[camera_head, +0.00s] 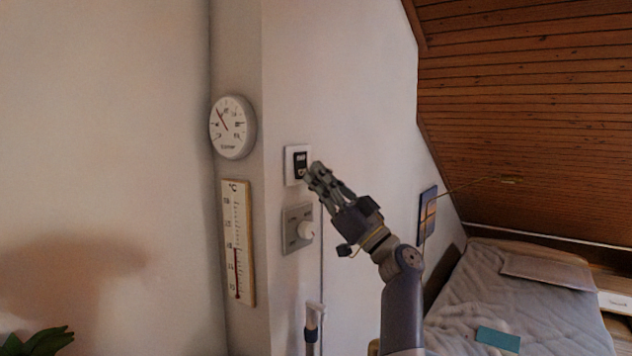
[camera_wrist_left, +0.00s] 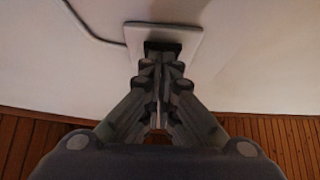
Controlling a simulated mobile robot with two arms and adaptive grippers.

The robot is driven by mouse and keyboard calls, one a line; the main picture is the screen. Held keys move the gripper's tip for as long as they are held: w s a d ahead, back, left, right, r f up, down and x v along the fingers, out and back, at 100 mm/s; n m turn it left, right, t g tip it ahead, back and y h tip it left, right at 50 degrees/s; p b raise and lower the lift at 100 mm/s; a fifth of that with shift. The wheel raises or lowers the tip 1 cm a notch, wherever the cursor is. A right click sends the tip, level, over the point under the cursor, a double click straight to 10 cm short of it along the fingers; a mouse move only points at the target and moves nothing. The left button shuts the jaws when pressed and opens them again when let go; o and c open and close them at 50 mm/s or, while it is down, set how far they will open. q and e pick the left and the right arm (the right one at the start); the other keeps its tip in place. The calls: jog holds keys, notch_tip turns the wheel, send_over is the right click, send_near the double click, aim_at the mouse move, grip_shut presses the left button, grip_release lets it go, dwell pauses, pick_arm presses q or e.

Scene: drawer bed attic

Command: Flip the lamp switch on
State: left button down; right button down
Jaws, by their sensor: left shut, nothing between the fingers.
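A white wall switch plate (camera_head: 290,167) with a black centre (camera_head: 300,161) is on the white wall, above a grey dial plate. My left gripper (camera_head: 317,170) is shut and empty, with its fingertips at the right edge of the plate in the head view. In the left wrist view, the shut fingers (camera_wrist_left: 164,62) point at the lower part of the white plate (camera_wrist_left: 190,38), just in front of its dark centre (camera_wrist_left: 162,46). I cannot tell whether they touch it. The fingers partly hide the switch, and its position is unclear. My right gripper is not in view.
A round gauge (camera_head: 233,127) and a thermometer (camera_head: 238,243) hang to the left. A bed (camera_head: 470,290) stands at right under a sloped wooden ceiling (camera_head: 530,110). A cable (camera_wrist_left: 90,30) runs along the wall.

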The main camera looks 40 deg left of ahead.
pick_arm(q)
jog(key=shift+d+r, duration=0.1)
jog(key=shift+d, duration=0.1)
jog(key=shift+s+a+f+g+y+b, duration=0.15)
jog(key=shift+a+f+g+y+b, duration=0.15)
jog(key=shift+a+f+y+b, duration=0.5)
jog(key=shift+d+r, duration=0.15)
jog(key=shift+r, duration=0.35)
jog(key=v, duration=1.2)
jog(key=shift+d, duration=0.1)
